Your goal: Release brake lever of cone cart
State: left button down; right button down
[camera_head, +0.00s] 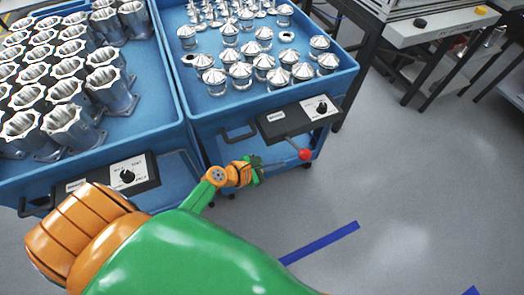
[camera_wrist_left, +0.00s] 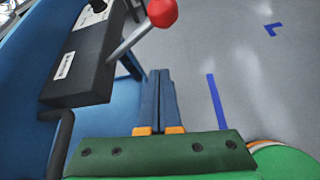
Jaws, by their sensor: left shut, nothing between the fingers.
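The cone cart (camera_head: 225,108) is a blue tray cart holding several shiny metal cones. A black control box (camera_head: 298,117) with a knob sits on its near side. The brake lever is a metal rod ending in a red ball (camera_head: 305,154); in the left wrist view the red ball (camera_wrist_left: 162,12) is at the top and its rod (camera_wrist_left: 130,42) runs down-left to the black box (camera_wrist_left: 78,72). My left gripper (camera_head: 262,164) is beside the lever, left of the ball; its fingers (camera_wrist_left: 161,75) are shut and empty, below the ball in the wrist view. My right gripper is not in view.
A second blue cart (camera_head: 75,165) with several metal housings stands on the left, with its own control box (camera_head: 115,183). A workbench (camera_head: 445,25) stands at the back right. Grey floor with blue tape (camera_head: 320,243) is open at the right.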

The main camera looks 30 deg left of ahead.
pick_arm(q)
jog(key=v, duration=0.5)
jog(key=shift+s+d+r, duration=0.1)
jog(key=shift+s+r, duration=0.1)
jog(key=shift+r, duration=0.15)
jog(key=shift+d, duration=0.1)
jog(key=s+a+f+m+g+y, duration=0.1)
jog(key=s+f+m+g+y, duration=0.15)
jog(key=s+f+m, duration=0.6)
jog(key=s+a+f+m+g+y, duration=0.15)
jog(key=s+f+m+g, duration=0.35)
jog(key=f, duration=0.6)
jog(key=s+f+m+g+y, duration=0.1)
jog(key=s+f+m, duration=0.1)
jog(key=s+m, duration=0.5)
jog(key=s+f+m+g+y, duration=0.1)
jog(key=s+f+m, duration=0.2)
jog(key=s+m, duration=0.4)
jog(key=shift+s+d+f+m+y, duration=0.2)
jog(key=shift+s+d+m+y, duration=0.15)
jog(key=shift+m, duration=0.7)
